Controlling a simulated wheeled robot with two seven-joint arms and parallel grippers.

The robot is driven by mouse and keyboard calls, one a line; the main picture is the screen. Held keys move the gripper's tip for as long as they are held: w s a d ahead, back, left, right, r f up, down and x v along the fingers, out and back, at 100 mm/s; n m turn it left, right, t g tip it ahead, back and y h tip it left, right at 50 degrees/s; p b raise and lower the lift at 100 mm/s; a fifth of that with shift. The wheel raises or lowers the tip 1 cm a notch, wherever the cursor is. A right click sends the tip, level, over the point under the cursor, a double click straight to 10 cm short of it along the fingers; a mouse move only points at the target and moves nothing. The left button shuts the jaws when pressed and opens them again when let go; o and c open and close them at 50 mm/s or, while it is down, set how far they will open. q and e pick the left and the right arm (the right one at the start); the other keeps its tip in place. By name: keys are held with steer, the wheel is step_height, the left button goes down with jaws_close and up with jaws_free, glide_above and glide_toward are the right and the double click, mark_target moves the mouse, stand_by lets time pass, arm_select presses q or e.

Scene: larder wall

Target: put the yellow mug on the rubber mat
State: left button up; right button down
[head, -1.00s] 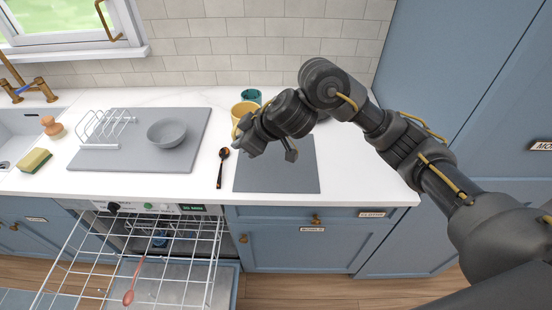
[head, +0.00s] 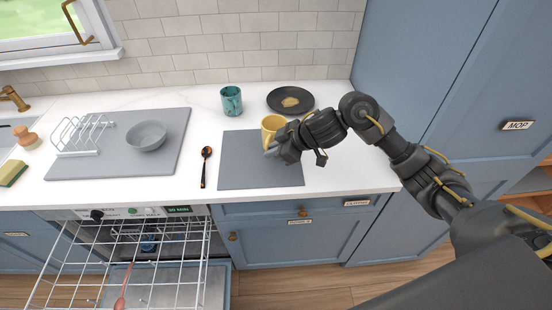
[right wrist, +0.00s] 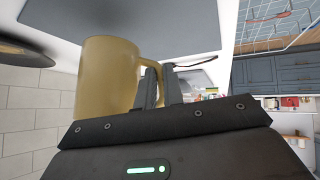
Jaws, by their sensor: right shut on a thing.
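The yellow mug (head: 270,124) is upright over the back right part of the plain grey mat (head: 240,172), which I take as the rubber mat. My right gripper (head: 272,152) is shut on the mug's handle. In the right wrist view the mug (right wrist: 105,80) stands beside the fingers (right wrist: 161,88), with the handle between them and the grey mat (right wrist: 130,22) beyond. I cannot tell whether the mug's base touches the mat. My left gripper is not in view.
Further left, another grey mat (head: 110,168) bears a rack (head: 82,134) and bowl (head: 146,136). An open dishwasher rack (head: 130,262) is below.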

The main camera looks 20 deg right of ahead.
steer(key=shift+s+d+f, duration=0.1)
steer(key=shift+d+f, duration=0.15)
steer(key=shift+f, duration=0.6)
steer(key=shift+d+f, duration=0.25)
steer(key=shift+f, duration=0.9)
steer(key=c, duration=2)
jaws_free()
steer(key=shift+f, duration=0.2)
steer(key=o, duration=0.5)
steer(key=shift+r, duration=0.15)
steer(key=shift+d+r, duration=0.1)
steer(key=shift+r, duration=0.1)
steer(key=v, duration=1.1)
steer(key=shift+s+d+r+p, duration=0.2)
steer(key=shift+s+r+p, duration=0.05)
steer(key=shift+p, duration=0.15)
